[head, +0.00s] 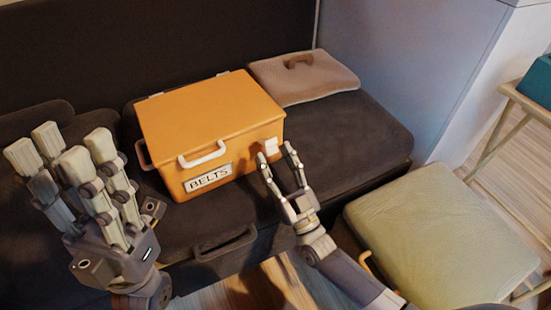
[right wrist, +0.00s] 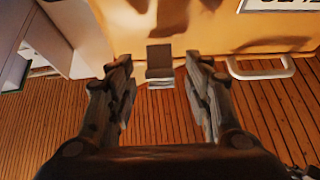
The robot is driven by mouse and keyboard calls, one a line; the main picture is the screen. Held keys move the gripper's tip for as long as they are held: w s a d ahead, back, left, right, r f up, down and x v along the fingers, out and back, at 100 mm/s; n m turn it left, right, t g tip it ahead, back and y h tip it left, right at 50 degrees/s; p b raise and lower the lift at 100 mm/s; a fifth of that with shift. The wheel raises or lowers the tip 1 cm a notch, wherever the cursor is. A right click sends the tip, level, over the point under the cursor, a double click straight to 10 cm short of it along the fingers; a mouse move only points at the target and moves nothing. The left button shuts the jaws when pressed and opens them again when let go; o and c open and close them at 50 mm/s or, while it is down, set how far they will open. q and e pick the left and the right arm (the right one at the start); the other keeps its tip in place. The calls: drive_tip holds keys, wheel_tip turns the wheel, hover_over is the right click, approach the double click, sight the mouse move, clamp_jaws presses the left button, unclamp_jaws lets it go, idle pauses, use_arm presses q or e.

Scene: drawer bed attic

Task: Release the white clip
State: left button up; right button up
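The white clip (head: 271,146) sits on the front of an orange box (head: 215,105), near its right end just under the lid. In the right wrist view the clip (right wrist: 160,66) looks grey and shaded and lies between my fingers. My right gripper (head: 278,157) is open at the clip, its fingertips pointing at the box front. In the right wrist view its fingers (right wrist: 160,82) stand apart on either side, with gaps to the clip. The lid is down. My left gripper (head: 74,146) is open and empty, left of the box.
The box has a white handle (head: 203,155) and a BELTS label (head: 208,177). It stands on a dark cushioned bed (head: 345,130). A pale cushioned stool (head: 440,235) stands right, and a drawer handle (head: 224,243) is below.

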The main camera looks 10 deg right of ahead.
drive_tip(key=v, duration=1.2)
drive_tip(key=shift+f, duration=0.1)
idle(0.4)
